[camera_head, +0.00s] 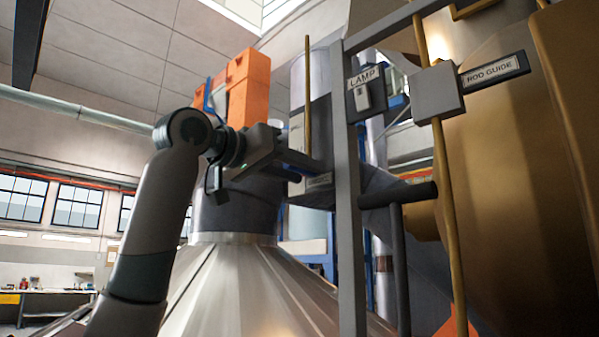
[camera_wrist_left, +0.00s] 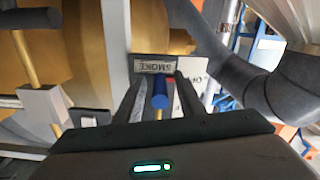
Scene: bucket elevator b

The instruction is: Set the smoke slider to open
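The smoke slider has a blue knob (camera_wrist_left: 160,90) on a thin brass-coloured stem, in the left wrist view. A plate labelled SMOKE (camera_wrist_left: 153,66) is just beyond it. My left gripper (camera_wrist_left: 161,88) is open, with one finger on each side of the knob and gaps between; whether it touches is unclear. In the head view the left gripper (camera_head: 308,166) reaches right towards a grey panel (camera_head: 297,150) beside the post. The knob and the slider's travel are hidden there. My right gripper is in neither view.
A grey upright post (camera_head: 349,230) stands right of the left gripper. It carries a LAMP switch (camera_head: 362,97). A brass rod (camera_head: 447,200) runs through a block by the ROD GUIDE label (camera_head: 491,70). A dark bar (camera_head: 398,195) juts out below.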

